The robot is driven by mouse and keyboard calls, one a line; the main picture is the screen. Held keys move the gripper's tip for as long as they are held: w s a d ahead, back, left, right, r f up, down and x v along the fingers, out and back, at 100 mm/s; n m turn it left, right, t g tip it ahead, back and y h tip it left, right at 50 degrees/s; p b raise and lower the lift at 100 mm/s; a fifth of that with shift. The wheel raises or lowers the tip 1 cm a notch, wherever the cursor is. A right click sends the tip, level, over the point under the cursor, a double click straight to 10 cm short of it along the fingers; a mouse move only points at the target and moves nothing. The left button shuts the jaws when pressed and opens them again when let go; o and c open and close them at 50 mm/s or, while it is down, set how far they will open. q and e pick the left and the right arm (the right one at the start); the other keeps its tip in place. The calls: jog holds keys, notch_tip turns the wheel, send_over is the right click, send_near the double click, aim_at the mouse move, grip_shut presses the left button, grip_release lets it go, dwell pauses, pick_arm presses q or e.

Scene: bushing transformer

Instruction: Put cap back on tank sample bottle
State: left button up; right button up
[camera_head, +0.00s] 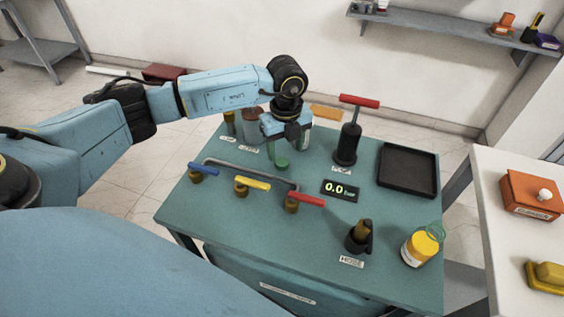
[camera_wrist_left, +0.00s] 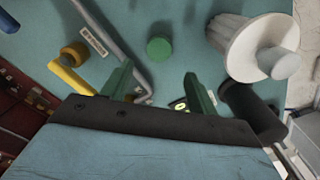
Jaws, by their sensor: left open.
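A round green cap (camera_wrist_left: 159,48) lies on the teal table top in the left wrist view. In the head view it shows as a green shape (camera_head: 281,162) just under my left gripper (camera_head: 286,142). My left gripper is open and empty. In the left wrist view its two fingers (camera_wrist_left: 158,78) stand apart, with the cap ahead of the gap between them and apart from them. A bottle with yellow contents, a white label and a clear greenish top (camera_head: 422,245) stands at the table's right front; I cannot tell if it is the tank sample bottle. My right gripper is not in view.
Blue, yellow (camera_head: 252,184) and red valve handles stand left of a pressure display (camera_head: 340,190). A black pump with a red handle (camera_head: 346,140) is behind. A black tray (camera_head: 407,146) is at right, a hose holder (camera_head: 359,238) in front. A white ribbed object (camera_wrist_left: 245,48) is near my gripper.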

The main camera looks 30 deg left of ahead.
aim_at(282, 162)
pick_arm(q)
jog(key=f, duration=0.2)
jog(key=a+f, duration=0.1)
jog(key=f, duration=0.1)
jog(key=shift+w+a+f, duration=0.1)
jog(key=shift+f, duration=0.5)
jog(key=shift+c, duration=0.5)
jog(key=c, duration=1)
notch_tip(282, 162, up, 10)
jog(key=shift+r, duration=0.1)
